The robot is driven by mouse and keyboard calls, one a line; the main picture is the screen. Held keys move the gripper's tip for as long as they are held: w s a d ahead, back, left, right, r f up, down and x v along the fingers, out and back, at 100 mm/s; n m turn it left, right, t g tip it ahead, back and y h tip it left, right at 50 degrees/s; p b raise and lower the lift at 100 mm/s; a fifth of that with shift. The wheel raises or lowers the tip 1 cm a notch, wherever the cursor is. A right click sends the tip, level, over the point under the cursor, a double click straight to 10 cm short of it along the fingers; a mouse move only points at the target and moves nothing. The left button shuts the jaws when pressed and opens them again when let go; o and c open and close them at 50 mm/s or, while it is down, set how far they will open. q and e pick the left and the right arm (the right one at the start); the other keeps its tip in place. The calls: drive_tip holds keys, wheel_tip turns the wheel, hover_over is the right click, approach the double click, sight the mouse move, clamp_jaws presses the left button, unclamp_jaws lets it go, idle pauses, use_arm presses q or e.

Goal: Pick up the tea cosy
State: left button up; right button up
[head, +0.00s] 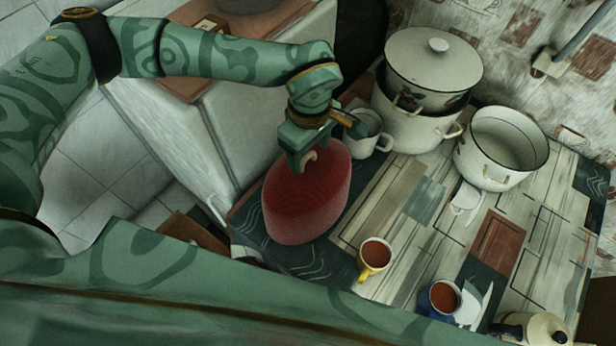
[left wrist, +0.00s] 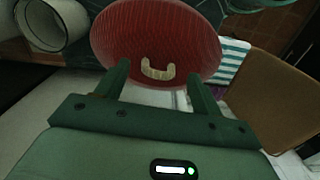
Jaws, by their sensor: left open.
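The tea cosy (head: 306,208) is a red, ribbed dome standing on the dark, left part of the patterned table. A pale loop (head: 309,158) sits on its top. My left gripper (head: 304,162) is directly over the cosy's top, pointing down, and open. In the left wrist view the cosy (left wrist: 155,30) fills the upper middle, and its loop (left wrist: 157,70) shows between the two spread fingers of the gripper (left wrist: 160,82). Whether the fingers touch the cosy I cannot tell. My right gripper is not in view.
A white mug (head: 368,134) stands close behind the cosy, beside a lidded pot stack (head: 418,128). An open white pot (head: 500,150) is further right. A yellow cup (head: 374,256) and a blue cup (head: 440,298), both filled with brown liquid, stand at the front.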

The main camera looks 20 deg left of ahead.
use_arm(q)
drive_tip(key=shift+f, duration=0.95)
drive_tip(key=c, duration=1.4)
drive_tip(key=shift+r, duration=0.1)
